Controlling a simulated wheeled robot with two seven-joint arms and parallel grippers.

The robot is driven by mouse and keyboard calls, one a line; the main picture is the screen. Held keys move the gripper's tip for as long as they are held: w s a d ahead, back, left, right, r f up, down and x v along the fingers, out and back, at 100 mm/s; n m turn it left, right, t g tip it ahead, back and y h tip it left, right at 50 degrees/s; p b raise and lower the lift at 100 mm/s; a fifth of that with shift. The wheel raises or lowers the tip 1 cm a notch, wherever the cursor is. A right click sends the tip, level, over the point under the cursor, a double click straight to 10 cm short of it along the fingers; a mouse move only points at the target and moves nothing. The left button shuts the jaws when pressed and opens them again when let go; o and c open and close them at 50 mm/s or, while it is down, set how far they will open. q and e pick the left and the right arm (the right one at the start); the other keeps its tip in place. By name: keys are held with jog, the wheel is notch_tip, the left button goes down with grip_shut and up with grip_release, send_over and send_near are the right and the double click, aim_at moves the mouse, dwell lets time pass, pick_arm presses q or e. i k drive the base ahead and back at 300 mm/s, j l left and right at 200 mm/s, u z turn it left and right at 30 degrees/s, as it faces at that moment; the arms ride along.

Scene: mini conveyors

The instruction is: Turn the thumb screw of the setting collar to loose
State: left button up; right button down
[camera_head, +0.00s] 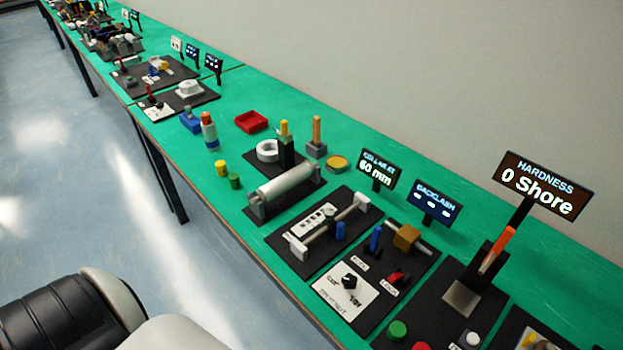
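The setting collar (329,222) sits on a grey rod held between two end blocks on a black board (277,238). A small blue piece, which looks like the thumb screw (340,231), stands at the collar's right side. It is too small to tell whether it is tight or loose. A white scale plate (312,221) lies behind the rod. The display (377,170) behind the board reads 60 mm. Neither gripper shows in this view, so nothing is seen touching the collar.
To the right stands a board with a black knob (349,281), and beyond it a hardness stand (462,298) reading 0 Shore. To the left is a board with a grey roller (286,186). Loose cylinders and a red tray (251,122) stand farther left on the green table.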

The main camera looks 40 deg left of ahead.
aim_at(329, 213)
jog(key=u, duration=0.95)
jog(key=j+z, duration=0.1)
jog(key=j, duration=0.7)
